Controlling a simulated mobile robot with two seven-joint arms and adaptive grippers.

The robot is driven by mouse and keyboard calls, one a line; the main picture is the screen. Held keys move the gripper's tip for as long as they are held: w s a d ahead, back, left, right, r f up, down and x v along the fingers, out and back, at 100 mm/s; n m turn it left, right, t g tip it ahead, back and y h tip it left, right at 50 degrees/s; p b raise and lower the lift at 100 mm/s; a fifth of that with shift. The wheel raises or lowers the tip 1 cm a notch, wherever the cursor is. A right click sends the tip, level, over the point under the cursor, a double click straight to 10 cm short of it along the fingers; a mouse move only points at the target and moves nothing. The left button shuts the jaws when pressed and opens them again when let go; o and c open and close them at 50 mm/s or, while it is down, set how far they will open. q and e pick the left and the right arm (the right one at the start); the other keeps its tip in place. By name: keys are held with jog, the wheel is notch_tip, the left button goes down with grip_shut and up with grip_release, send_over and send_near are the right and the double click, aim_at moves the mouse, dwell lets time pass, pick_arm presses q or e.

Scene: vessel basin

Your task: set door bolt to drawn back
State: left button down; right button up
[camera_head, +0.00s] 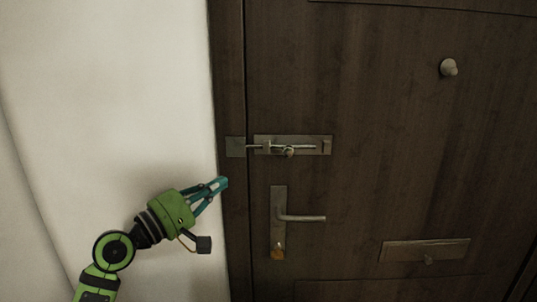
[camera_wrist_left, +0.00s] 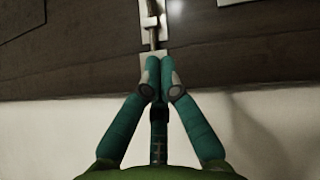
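The door bolt (camera_head: 316,146) is a metal slide bolt on a plate on the dark wooden door. Its rod reaches left across the door's edge to a square keeper plate (camera_head: 235,147) on the frame. A small round knob (camera_head: 289,152) hangs below the rod. My left gripper (camera_head: 222,182) is below and left of the keeper, with teal fingertips together and nothing visible between them. In the left wrist view my left gripper (camera_wrist_left: 158,65) shows its fingertips meeting, with the bolt rod (camera_wrist_left: 152,36) beyond them. The fingertips hide part of the keeper there. My right gripper is not in view.
A lever handle (camera_head: 302,218) on a long plate sits below the bolt. A round knob (camera_head: 448,67) is at the upper right and a letter plate (camera_head: 400,252) at the lower right. A pale wall (camera_head: 110,90) lies left of the frame.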

pick_arm(q)
jog(key=p, duration=0.3)
send_near(276, 149)
jog(key=w, duration=0.3)
jog(key=d, duration=0.1)
jog(key=d+p, duration=0.2)
jog(key=d, duration=0.1)
jog(key=shift+w+d+r, duration=0.1)
jog(key=shift+r, duration=0.25)
jog(key=shift+d, duration=0.55)
